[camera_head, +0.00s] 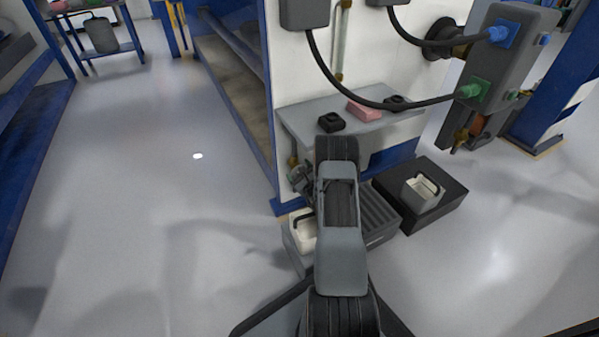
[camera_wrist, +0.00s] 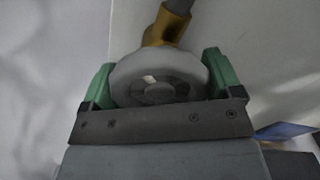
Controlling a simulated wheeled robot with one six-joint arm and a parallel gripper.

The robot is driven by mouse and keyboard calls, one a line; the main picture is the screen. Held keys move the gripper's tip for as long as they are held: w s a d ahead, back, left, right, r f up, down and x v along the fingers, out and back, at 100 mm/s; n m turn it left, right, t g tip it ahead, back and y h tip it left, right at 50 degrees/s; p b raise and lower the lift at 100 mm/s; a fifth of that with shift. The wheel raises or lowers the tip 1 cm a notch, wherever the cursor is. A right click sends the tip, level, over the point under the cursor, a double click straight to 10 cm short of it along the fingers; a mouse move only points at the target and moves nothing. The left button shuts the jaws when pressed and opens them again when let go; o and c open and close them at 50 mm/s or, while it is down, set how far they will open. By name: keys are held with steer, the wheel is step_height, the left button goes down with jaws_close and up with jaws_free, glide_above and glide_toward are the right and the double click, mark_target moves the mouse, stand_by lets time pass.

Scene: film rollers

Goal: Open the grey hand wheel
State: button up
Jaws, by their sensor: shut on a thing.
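The grey hand wheel (camera_wrist: 160,72) is in the middle of the wrist view, with a brass pipe fitting (camera_wrist: 165,28) just behind it. My gripper (camera_wrist: 160,85) has its two green fingers on the left and right sides of the wheel, shut on its rim. The lower part of the wheel is hidden behind the gripper's dark front plate. In the head view my arm reaches down in front of the white cabinet, below the small grey shelf. The wheel and the fingertips cannot be made out clearly there.
The grey shelf (camera_head: 300,118) holds two black items and a pink block (camera_head: 364,110), close above my arm. A black tray (camera_head: 449,208) with a pale container (camera_head: 422,195) lies on the floor at right. Black cables hang above the shelf. The floor at left is clear.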

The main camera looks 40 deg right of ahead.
mark_target(297, 161)
steer(key=shift+f, duration=0.1)
steer(key=o, duration=0.7)
steer(key=shift+o, duration=0.2)
steer(key=shift+r, duration=0.2)
step_height(297, 161, up, 4)
steer(key=shift+s+a+f+p, duration=0.1)
steer(key=shift+p, duration=1)
steer(key=s+a+r+p, duration=0.3)
steer(key=s+r, duration=0.1)
steer(key=s, duration=0.2)
steer(key=s+a+r+p, duration=0.2)
steer(key=s+r+p, duration=0.1)
steer(key=s+r, duration=0.2)
steer(key=shift+s+a, duration=0.4)
steer(key=shift+s, duration=0.35)
